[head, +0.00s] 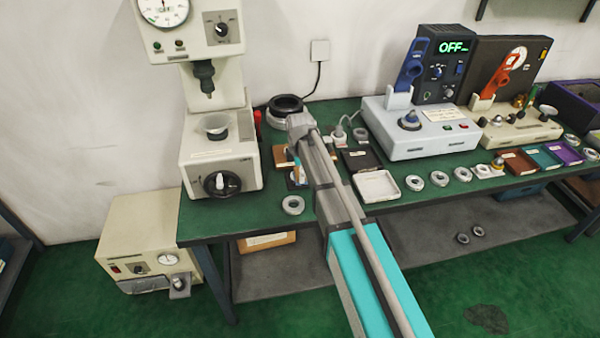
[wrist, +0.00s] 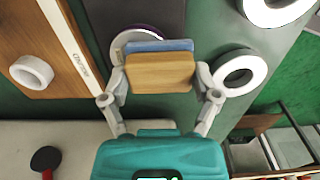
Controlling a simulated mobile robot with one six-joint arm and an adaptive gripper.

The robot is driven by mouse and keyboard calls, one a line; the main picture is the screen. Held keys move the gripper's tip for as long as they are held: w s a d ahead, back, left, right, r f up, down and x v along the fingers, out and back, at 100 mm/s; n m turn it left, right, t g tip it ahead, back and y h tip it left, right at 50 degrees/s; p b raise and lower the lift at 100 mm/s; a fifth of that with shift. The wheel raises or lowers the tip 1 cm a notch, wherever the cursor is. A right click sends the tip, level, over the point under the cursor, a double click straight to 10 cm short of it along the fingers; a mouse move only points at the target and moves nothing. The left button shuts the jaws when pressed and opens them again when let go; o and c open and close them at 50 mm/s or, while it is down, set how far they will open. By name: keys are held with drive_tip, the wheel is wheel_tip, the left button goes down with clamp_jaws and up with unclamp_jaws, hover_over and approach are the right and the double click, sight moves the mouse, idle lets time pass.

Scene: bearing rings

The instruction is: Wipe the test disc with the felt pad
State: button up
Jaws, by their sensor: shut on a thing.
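In the wrist view my gripper (wrist: 160,77) is shut on the felt pad, a wooden block (wrist: 160,66) with a blue layer (wrist: 150,46) on its far side. A finger grips each side of the block. A round metallic disc with a purple edge, which looks like the test disc (wrist: 122,40), lies on a dark surface just beyond the pad. The pad covers part of it; I cannot tell if they touch. In the head view my arm hides most of the gripper, the pad and the disc.
A pale ring (wrist: 238,70) lies right of the pad, and another (wrist: 32,72) lies left on a brown board. On the green bench (head: 330,205), a press (head: 220,150) stands left, a grey tester (head: 420,128) right, and a white tray (head: 376,187) nearby. A loose ring (head: 293,205) sits at the front.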

drive_tip(key=shift+w+a, duration=0.3)
drive_tip(key=shift+w, duration=0.7)
drive_tip(key=shift+w+a, duration=0.25)
drive_tip(key=shift+w, duration=0.7)
drive_tip(key=shift+r, duration=0.15)
wheel_tip(320, 180, up, 6)
drive_tip(key=p, duration=0.6)
wheel_tip(320, 180, up, 3)
drive_tip(key=p, duration=0.3)
drive_tip(key=shift+s, duration=0.1)
idle(0.5)
